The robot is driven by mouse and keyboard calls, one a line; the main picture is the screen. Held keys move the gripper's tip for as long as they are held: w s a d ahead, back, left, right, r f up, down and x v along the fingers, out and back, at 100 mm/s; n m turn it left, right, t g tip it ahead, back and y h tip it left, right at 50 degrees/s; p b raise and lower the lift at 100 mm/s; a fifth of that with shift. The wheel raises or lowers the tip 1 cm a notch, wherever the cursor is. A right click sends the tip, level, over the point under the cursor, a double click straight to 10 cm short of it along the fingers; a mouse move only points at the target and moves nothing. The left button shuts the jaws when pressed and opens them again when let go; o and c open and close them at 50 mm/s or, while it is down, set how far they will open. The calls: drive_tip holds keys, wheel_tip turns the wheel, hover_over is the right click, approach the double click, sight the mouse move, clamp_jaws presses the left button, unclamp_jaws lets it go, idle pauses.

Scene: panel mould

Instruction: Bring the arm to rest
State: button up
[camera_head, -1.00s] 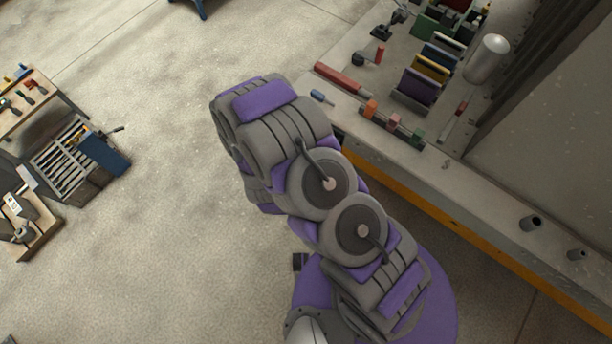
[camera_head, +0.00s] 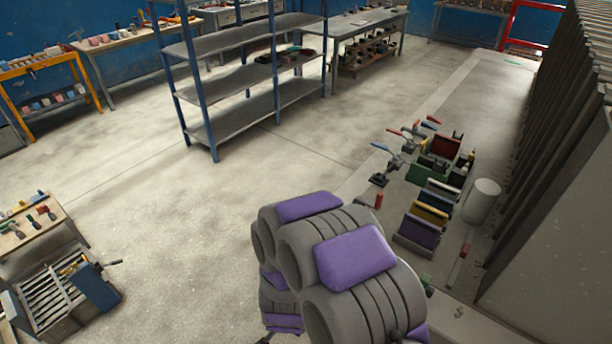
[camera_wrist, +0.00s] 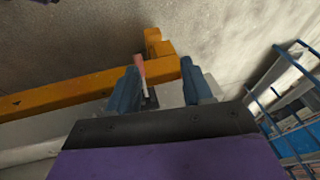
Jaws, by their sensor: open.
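My gripper (camera_wrist: 162,75) shows in the wrist view as two blue fingers standing apart on a dark plate, so it is open. A thin stick with a pinkish top and a white lower part (camera_wrist: 141,72) shows between the fingers, nearer the left one. I cannot tell how far beyond them it is. My arm (camera_head: 335,265) is at the lower middle of the head view, with thick grey and purple links folded close. The gripper is hidden in the head view.
The bench at right bears colored panels (camera_head: 430,213), a pale cylinder (camera_head: 481,201) and clamps (camera_head: 395,160). A ribbed wall (camera_head: 570,130) rises beside it. A blue-posted shelf (camera_head: 230,85) stands behind, a tool cart (camera_head: 60,295) at lower left. A yellow beam (camera_wrist: 80,92) lies beyond the gripper. Open floor spreads left of the arm.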

drive_tip(key=s+d+r+n+g+y+b, duration=0.1)
drive_tip(key=s+d+r+n, duration=0.1)
drive_tip(key=r, duration=0.6)
drive_tip(key=s+d+r+n+g+y, duration=0.1)
drive_tip(key=s+d+r+n+g, duration=0.1)
drive_tip(key=r, duration=0.5)
drive_tip(key=s+d+r+n+g+h+b, duration=0.1)
drive_tip(key=s+d+r, duration=0.5)
drive_tip(key=s, duration=0.3)
drive_tip(key=s+d+r+n+g+h, duration=0.1)
drive_tip(key=s+d+r+g, duration=0.1)
drive_tip(key=s+d+r, duration=0.5)
drive_tip(key=shift+s+d+b, duration=0.4)
drive_tip(key=shift+s+d, duration=0.55)
drive_tip(key=shift+s, duration=0.2)
